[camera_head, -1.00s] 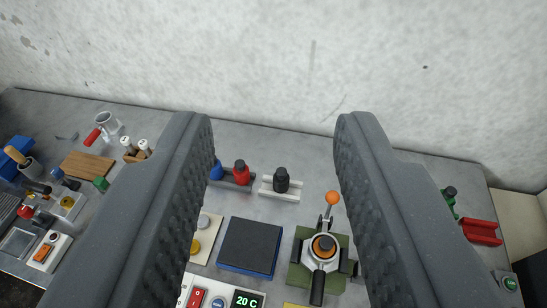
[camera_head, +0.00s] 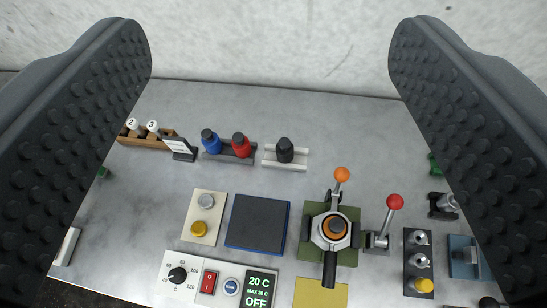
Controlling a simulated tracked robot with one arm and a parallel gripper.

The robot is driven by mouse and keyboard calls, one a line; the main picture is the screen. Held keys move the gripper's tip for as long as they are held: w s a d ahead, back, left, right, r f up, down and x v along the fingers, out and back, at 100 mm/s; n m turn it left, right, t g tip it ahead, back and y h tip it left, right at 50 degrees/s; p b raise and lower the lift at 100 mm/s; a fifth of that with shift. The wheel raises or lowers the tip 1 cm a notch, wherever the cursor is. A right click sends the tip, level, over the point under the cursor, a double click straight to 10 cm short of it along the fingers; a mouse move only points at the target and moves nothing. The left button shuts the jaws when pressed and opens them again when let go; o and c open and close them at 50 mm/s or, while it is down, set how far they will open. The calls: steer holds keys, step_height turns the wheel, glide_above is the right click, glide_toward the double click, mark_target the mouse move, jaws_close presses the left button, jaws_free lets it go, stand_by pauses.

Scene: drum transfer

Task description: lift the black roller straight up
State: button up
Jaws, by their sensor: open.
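A blue roller (camera_head: 210,142) and a red roller (camera_head: 241,145) stand in a dark holder just left of the white one. A device with an orange-knobbed lever (camera_head: 341,174) and a red-knobbed lever (camera_head: 395,202) stand nearer. A dark blue-edged pad (camera_head: 257,222) lies in front. A pale wall is behind.

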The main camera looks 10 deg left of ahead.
steer(key=w+f+m+g+p, duration=0.1)
steer(key=w+f+m+g, duration=0.15)
steer(key=w, duration=0.45)
steer(key=w+f+m+g+p, duration=0.1)
steer(key=w+f+m+p, duration=0.1)
steer(key=w+f, duration=0.35)
steer(key=m+g+p, duration=0.7)
steer(key=m+g, duration=0.4)
steer(key=m, duration=0.1)
glide_above(284, 142)
step_height(284, 142, down, 36)
step_height(284, 142, down, 3)
steer(key=shift+r+b, duration=0.1)
steer(key=shift+b, duration=0.75)
step_height(284, 142, down, 5)
steer(key=shift+f+p, duration=1)
steer(key=shift+f, duration=1.85)
steer(key=shift+c, duration=0.3)
